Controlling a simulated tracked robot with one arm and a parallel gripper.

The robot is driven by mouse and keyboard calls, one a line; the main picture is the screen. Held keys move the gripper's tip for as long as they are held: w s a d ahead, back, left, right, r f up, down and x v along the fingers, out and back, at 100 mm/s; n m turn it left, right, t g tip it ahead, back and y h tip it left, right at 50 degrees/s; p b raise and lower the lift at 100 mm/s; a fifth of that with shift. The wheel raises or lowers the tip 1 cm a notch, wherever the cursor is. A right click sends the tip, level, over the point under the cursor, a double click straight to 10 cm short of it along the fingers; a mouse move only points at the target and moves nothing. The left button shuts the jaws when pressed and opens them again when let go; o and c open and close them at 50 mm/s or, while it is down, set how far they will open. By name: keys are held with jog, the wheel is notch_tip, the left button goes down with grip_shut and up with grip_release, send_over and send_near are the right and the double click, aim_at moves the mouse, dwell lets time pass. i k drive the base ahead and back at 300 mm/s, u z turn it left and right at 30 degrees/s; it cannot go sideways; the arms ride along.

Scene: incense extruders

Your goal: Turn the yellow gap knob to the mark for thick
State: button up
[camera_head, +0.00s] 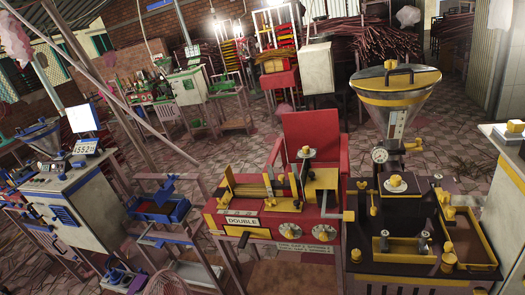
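Several yellow knobs show, and I cannot tell which one is the gap knob; no thick mark is readable at this size. The red machine labelled DOUBLE (242,222) has a yellow knob on top (306,151) and two round dials with yellow centres on its front, a left dial (290,231) and a right dial (323,233). The dark machine (366,228) to its right has a yellow knob on a pale disc (396,183) and another yellow knob (449,260) at its lower right. My gripper is not in view.
A large metal hopper (396,88) with yellow bands stands over the dark machine. A grey cabinet (77,205) with blue parts stands at left. The tiled floor (235,145) is open behind the machines.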

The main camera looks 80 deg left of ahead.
aim_at(306, 149)
jog(key=u, duration=1)
jog(key=i, duration=1.65)
jog(key=z, duration=0.05)
